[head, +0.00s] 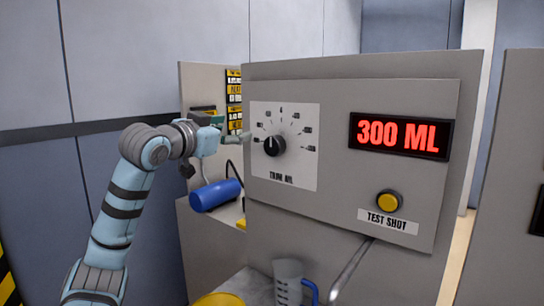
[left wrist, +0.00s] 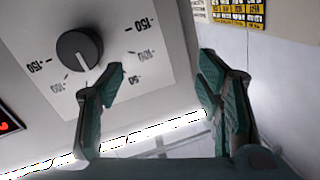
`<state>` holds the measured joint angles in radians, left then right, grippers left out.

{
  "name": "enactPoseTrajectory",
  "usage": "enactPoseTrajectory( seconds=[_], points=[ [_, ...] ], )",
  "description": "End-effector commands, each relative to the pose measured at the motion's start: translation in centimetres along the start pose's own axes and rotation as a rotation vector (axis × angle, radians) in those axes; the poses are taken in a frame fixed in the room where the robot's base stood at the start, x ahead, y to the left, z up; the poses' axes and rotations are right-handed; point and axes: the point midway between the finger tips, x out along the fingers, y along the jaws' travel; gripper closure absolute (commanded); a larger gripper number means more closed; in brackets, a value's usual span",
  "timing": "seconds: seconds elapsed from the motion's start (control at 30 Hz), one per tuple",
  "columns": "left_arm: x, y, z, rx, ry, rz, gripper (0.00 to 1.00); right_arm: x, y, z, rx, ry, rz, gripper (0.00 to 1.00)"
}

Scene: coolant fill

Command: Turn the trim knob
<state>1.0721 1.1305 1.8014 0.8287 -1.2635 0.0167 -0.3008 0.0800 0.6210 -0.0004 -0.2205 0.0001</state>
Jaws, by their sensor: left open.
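The trim knob (head: 275,146) is a round black dial on a white scale plate (head: 300,172) on the grey machine front. It also shows in the left wrist view (left wrist: 80,50), with a pale pointer line and numbers around it. My left gripper (head: 222,139) is to the left of the knob in the head view. In the left wrist view my gripper (left wrist: 163,80) is open and empty. One finger overlaps the plate's edge near the knob; I cannot tell whether it touches the plate. The knob is not between the fingers. My right gripper is not in view.
The red display (head: 403,134) reads 300 ML. A yellow button (head: 388,202) sits above the TEST SHOT label. A measuring jug (head: 287,283) stands below, near a metal spout (head: 350,272). A blue cylinder (head: 215,195) lies below my left gripper.

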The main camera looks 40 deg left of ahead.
Motion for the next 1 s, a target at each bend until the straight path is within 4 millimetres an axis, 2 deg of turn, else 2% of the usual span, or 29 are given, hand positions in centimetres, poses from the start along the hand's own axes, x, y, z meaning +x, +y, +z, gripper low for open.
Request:
enactPoseTrajectory(
  seconds=[0.03,0.07,0.13,0.2,0.23,0.3,0.37,0.47,0.57,0.8,1.0],
  points=[
    [-2.3,-0.3,3.9,0.025,0.002,-0.032,0.41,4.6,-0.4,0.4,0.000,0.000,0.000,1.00],
    [-3.7,-0.2,4.5,0.019,0.008,-0.036,0.41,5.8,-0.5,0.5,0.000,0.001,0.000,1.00],
    [-6.6,1.1,5.0,-0.027,0.022,-0.013,0.41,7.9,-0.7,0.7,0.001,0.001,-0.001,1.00],
    [-8.9,3.8,4.7,-0.133,0.030,0.051,0.41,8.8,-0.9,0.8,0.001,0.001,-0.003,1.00],
    [-9.6,4.8,4.0,-0.197,0.035,0.090,0.41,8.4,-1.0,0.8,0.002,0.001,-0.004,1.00],
    [-10.0,6.8,2.7,-0.339,0.041,0.173,0.41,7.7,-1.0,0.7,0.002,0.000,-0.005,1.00],
    [-9.9,7.1,2.3,-0.412,0.041,0.191,0.41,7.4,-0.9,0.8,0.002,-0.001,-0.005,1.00],
    [-9.1,7.1,1.9,-0.443,0.038,0.192,0.41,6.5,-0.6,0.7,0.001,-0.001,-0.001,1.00],
    [-7.4,7.3,1.4,-0.442,0.036,0.193,0.41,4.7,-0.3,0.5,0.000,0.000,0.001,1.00],
    [-1.4,8.1,0.6,-0.446,0.039,0.191,0.41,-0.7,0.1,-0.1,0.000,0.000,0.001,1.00],
    [2.6,8.8,0.8,-0.443,0.043,0.187,0.41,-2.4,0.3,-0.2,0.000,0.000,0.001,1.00]
  ],
)
